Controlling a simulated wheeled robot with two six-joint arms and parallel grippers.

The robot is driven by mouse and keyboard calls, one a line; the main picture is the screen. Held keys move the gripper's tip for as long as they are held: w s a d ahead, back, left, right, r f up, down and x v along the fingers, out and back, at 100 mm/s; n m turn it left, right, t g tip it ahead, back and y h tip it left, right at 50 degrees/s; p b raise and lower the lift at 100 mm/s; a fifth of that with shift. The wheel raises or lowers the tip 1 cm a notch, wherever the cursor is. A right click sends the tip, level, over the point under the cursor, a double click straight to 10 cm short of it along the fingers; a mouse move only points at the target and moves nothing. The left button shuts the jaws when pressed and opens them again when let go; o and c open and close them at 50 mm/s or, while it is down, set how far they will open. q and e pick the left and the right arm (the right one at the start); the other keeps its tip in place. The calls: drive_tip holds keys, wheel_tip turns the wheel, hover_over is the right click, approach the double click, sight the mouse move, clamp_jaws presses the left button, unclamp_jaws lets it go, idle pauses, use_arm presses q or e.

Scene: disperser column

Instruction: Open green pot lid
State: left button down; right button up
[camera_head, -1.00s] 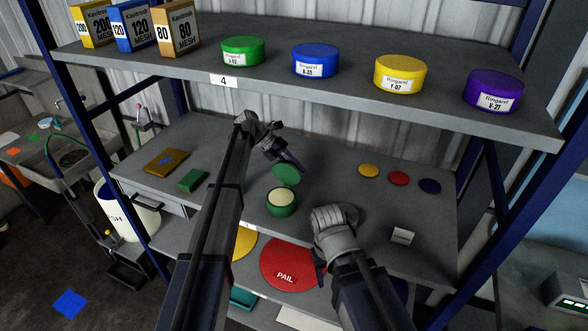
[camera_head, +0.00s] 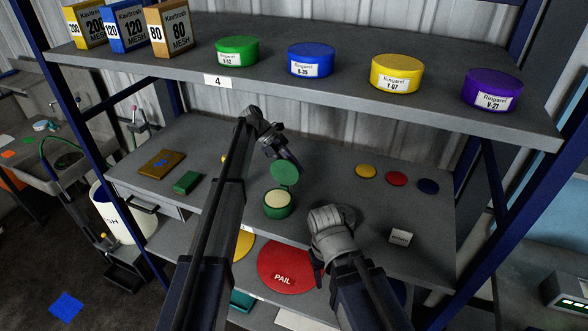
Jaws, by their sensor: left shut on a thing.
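A small round green pot (camera_head: 278,211) stands open on the middle shelf, with pale cream-coloured contents showing. Its green lid (camera_head: 285,174) is raised behind it, tilted steeply with a round face toward me. I cannot tell whether the lid still touches the pot's back rim. My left gripper (camera_head: 296,165) reaches over from the left and is shut on the lid at its upper edge; its fingertips are small and dark here. My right gripper (camera_head: 318,270) is low, right of the pot and apart from it; its wrist mostly hides its fingers.
Yellow, red and blue discs (camera_head: 397,179) lie right of the pot, with a small white block (camera_head: 400,236) nearer. A green block (camera_head: 187,182) and a brown tray (camera_head: 162,164) lie left. The upper shelf (camera_head: 350,95) overhangs, holding tubs and boxes. A red pail lid (camera_head: 283,265) is below.

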use_arm(q)
drive_tip(key=c, duration=0.7)
unclamp_jaws()
drive_tip(key=shift+o, duration=0.2)
drive_tip(key=p+v, duration=0.5)
drive_tip(key=v, duration=0.2)
drive_tip(key=shift+a+r, duration=0.25)
drive_tip(key=shift+a, duration=0.05)
drive_tip(key=shift+w, duration=0.1)
